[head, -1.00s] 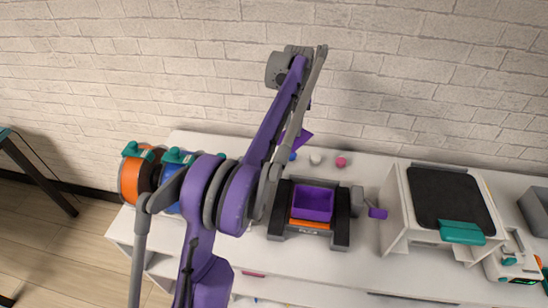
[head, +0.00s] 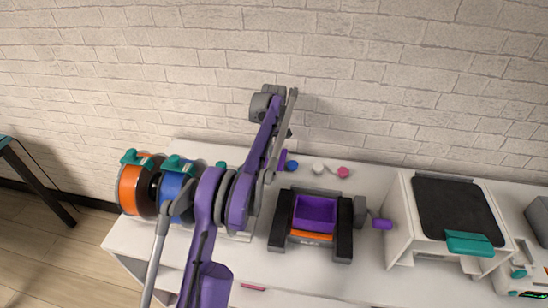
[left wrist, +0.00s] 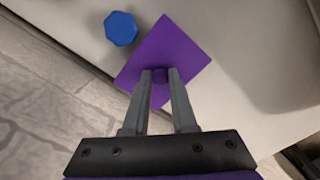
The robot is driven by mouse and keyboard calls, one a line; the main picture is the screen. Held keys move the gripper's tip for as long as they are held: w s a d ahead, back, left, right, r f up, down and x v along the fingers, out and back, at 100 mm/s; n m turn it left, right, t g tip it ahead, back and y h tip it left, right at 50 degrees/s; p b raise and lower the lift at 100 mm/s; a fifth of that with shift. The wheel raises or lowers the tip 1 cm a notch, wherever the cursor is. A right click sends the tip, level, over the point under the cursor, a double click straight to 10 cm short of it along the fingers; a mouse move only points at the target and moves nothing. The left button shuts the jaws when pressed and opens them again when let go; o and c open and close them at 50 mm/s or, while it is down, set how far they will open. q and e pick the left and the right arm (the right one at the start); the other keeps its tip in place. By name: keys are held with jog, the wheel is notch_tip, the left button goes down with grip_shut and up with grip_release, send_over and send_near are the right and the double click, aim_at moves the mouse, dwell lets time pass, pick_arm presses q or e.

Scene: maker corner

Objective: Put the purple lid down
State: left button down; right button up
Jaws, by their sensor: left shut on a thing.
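The purple lid (left wrist: 172,48) is a flat square plate with a small knob in the left wrist view. My left gripper (left wrist: 161,76) is shut on that knob. In the head view a small purple sliver of the lid (head: 283,158) shows beside my left arm, near the wall; the arm hides the rest and the gripper. The lid is over the back of the white bench top (head: 370,262); I cannot tell whether it touches it. An open purple box (head: 315,213) sits in a dark vise (head: 343,235). My right gripper is not in view.
A blue knob (head: 292,166) lies close to the lid, with a white knob (head: 318,168) and a pink knob (head: 343,172) to its right. Orange (head: 131,190) and blue (head: 172,187) spools stand left. A white machine (head: 402,215) stands right. The brick wall (head: 400,90) is behind.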

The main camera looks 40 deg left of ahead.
pick_arm(q)
jog(key=shift+f, duration=1.25)
jog(key=shift+f, duration=0.15)
jog(key=c, duration=0.7)
grip_release()
